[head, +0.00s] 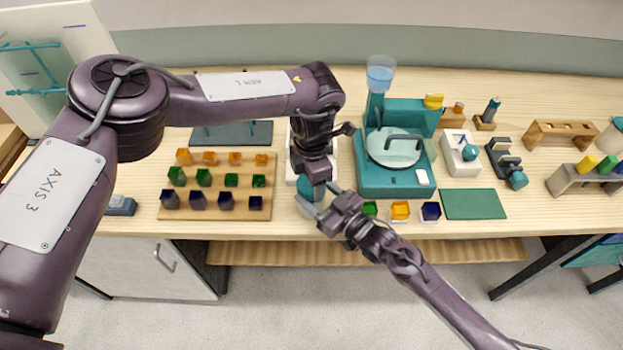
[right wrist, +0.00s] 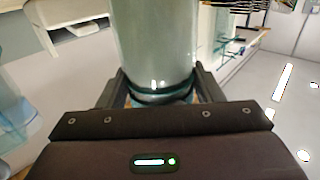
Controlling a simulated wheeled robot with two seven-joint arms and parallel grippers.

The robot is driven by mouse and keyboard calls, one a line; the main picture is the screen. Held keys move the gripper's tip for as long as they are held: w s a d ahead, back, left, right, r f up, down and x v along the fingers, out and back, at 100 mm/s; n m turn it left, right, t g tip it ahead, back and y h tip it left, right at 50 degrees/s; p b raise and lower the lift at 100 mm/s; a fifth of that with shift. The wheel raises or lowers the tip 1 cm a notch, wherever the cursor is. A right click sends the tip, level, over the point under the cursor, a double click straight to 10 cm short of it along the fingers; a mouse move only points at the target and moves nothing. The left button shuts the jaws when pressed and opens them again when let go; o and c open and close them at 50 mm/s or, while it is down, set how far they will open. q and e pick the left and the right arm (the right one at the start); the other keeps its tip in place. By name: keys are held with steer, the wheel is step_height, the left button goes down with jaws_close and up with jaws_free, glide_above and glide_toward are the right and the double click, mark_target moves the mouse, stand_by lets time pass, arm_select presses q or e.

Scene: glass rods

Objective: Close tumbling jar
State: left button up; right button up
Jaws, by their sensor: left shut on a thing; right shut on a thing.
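The tumbling jar, a clear greenish glass cylinder (right wrist: 153,45), stands between the two fingers of my right gripper (right wrist: 153,90) in the right wrist view. In the head view my right gripper (head: 319,199) reaches the jar at the table's front edge, and the jar is mostly hidden behind the grippers. My left gripper (head: 313,184) points down from above, shut on a teal lid (head: 305,186) at the jar's top. Whether the lid is seated on the rim or just above it I cannot tell.
A wooden board (head: 217,202) with rows of coloured pots lies to the left. A teal machine (head: 397,177) with a round plate stands to the right. Small open boxes (head: 400,211) and a green mat (head: 473,204) lie near the front edge. Wooden racks stand farther right.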

arm_select(q)
steer(key=shift+s+a+f, duration=0.2)
steer(key=shift+f, duration=0.5)
arm_select(e)
steer(key=shift+s+a+r, duration=0.15)
steer(key=shift+a+r, duration=0.05)
arm_select(q)
steer(key=o, duration=1)
steer(key=shift+o, duration=0.4)
steer(key=shift+d, duration=0.1)
arm_select(e)
steer(key=shift+d+f, duration=0.1)
arm_select(q)
steer(key=shift+w+d, duration=0.1)
steer(key=shift+w, duration=0.1)
arm_select(e)
steer(key=shift+w+d+f, duration=0.1)
steer(key=shift+w, duration=0.1)
arm_select(q)
steer(key=shift+r, duration=0.1)
steer(key=shift+s+r, duration=0.1)
arm_select(e)
steer(key=shift+s, duration=0.1)
